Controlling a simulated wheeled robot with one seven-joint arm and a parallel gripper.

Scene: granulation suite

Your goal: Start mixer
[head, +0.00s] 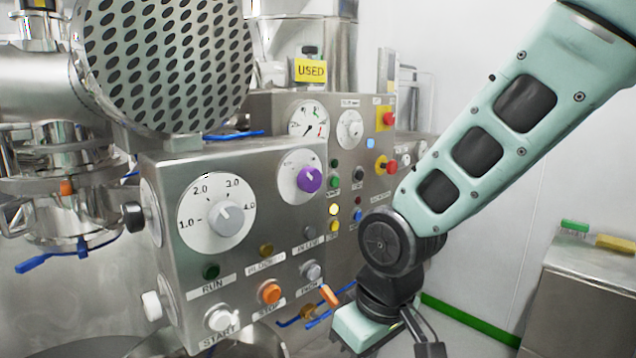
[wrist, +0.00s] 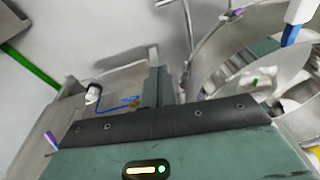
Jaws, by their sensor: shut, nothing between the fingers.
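The mixer's control panel (head: 225,275) stands in the middle-left of the head view. Its white button (head: 219,317) sits low on the front face above a START label. An orange button (head: 269,291) is labelled STOP, and a grey button (head: 311,270) is to its right. A dark green lamp (head: 210,270) is labelled RUN. Above are a numbered dial knob (head: 225,218) and a purple knob (head: 310,179). My gripper (head: 432,349) is at the bottom, right of the panel and apart from it, shut and empty. Its tip region is partly cut off; it also shows in the wrist view (wrist: 157,88).
A second panel (head: 267,112) with gauges, red buttons and a yellow USED tag (head: 310,71) stands behind. A perforated round cover (head: 165,60) is above the near panel. A steel cabinet (head: 590,290) stands at right. Blue-handled fittings lie below the panel's right side.

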